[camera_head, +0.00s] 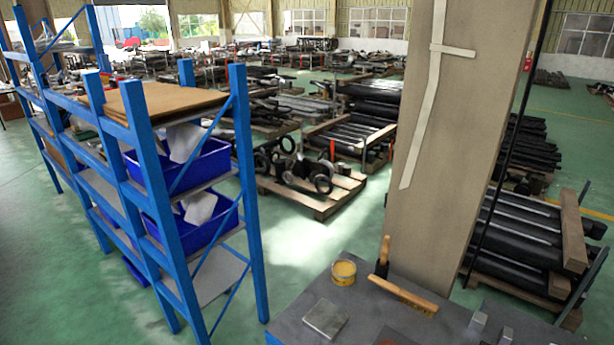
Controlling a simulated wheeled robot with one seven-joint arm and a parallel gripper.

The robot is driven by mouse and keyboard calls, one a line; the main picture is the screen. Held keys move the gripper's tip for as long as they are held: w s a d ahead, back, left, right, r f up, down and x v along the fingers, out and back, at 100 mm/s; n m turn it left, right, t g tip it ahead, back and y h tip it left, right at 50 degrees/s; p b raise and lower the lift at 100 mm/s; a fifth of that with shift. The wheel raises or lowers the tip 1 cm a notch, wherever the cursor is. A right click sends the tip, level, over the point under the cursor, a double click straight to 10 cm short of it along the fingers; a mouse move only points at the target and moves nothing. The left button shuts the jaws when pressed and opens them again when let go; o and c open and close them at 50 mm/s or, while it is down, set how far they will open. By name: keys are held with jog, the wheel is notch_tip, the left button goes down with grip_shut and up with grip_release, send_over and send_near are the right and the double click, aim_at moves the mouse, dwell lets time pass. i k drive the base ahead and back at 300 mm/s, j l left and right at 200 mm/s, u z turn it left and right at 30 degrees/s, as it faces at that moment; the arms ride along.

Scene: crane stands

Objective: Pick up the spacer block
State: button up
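A grey bench top (296,327) fills the bottom of the head view. A flat, square grey metal block (326,317) lies on it near the front left. Two small light-grey metal pieces (478,322) stand at the right, the second (505,336) partly cut off by the bottom edge. I cannot tell for certain which of these is the spacer block. My gripper is not in view.
A yellow-topped tin (343,273), an upright brush-like tool (384,256) and a wooden-handled tool (403,294) are behind the square block. A dark object (393,337) is at the bottom edge. A beige pillar (445,150) rises behind the bench; a blue shelf rack (245,175) stands left.

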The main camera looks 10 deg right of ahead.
aim_at(478, 321)
jog(key=k+z, duration=0.1)
jog(key=z, duration=0.25)
jog(key=l+z, duration=0.15)
jog(key=z, duration=0.25)
jog(key=k+l+z, duration=0.1)
jog(key=z, duration=0.25)
